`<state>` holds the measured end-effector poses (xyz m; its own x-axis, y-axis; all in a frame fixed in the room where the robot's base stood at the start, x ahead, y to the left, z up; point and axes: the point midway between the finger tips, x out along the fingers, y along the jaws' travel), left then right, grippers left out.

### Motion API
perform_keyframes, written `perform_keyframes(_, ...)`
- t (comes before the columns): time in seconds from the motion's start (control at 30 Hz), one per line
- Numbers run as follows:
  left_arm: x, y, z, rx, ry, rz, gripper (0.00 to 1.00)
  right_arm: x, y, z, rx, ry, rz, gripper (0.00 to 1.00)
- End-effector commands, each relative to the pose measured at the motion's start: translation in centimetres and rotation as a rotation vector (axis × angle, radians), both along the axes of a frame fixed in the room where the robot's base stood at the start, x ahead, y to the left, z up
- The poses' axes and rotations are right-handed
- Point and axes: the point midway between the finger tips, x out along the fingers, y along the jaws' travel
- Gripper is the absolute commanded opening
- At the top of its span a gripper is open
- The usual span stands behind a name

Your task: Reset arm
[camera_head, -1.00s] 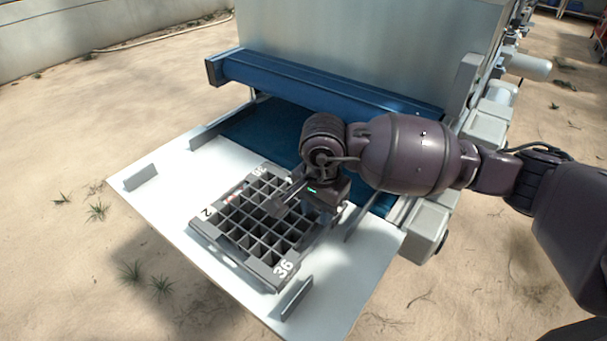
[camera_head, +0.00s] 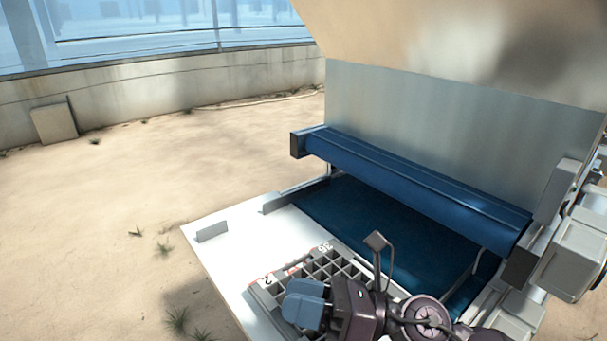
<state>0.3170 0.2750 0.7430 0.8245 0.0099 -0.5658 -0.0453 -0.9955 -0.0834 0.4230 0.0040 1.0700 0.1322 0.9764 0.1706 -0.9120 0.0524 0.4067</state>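My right gripper (camera_head: 304,302) is at the bottom of the head view, above the near part of the dark grey cell tray (camera_head: 268,282). Its blue-grey fingers point left and look close together. The angle does not show whether there is a gap between them, and I see nothing held. The tray lies on the white plate (camera_head: 222,250) in front of the blue belt. Its far rim and some cells show; my gripper and wrist and the picture's lower edge hide the rest. My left gripper is not in view.
The seeder has a blue crossbar (camera_head: 400,180) over the blue belt (camera_head: 370,222), with a grey metal panel (camera_head: 450,130) behind. A small upright guide (camera_head: 212,231) stands on the plate's left edge. Sandy ground (camera_head: 120,190) on the left is open, up to a low wall (camera_head: 200,85).

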Motion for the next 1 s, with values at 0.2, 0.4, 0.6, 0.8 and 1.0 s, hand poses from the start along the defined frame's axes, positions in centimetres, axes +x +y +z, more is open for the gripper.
perform_keyframes(0.2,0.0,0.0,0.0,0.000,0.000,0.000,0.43,3.1,-4.9,2.3,0.416,0.416,-0.290,0.34)
perform_keyframes(0.4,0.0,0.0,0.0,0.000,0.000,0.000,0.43,5.4,-11.7,0.3,0.770,0.806,-0.564,0.34)
perform_keyframes(0.6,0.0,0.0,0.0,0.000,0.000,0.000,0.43,4.9,-18.8,-5.1,1.104,1.195,-0.847,0.34)
perform_keyframes(0.8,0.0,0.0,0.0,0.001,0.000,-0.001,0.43,0.9,-24.4,-12.2,1.413,1.567,-1.150,0.34)
perform_keyframes(1.0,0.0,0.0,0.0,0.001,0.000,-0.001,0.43,-5.8,-27.4,-18.2,1.662,1.884,-1.446,0.34)
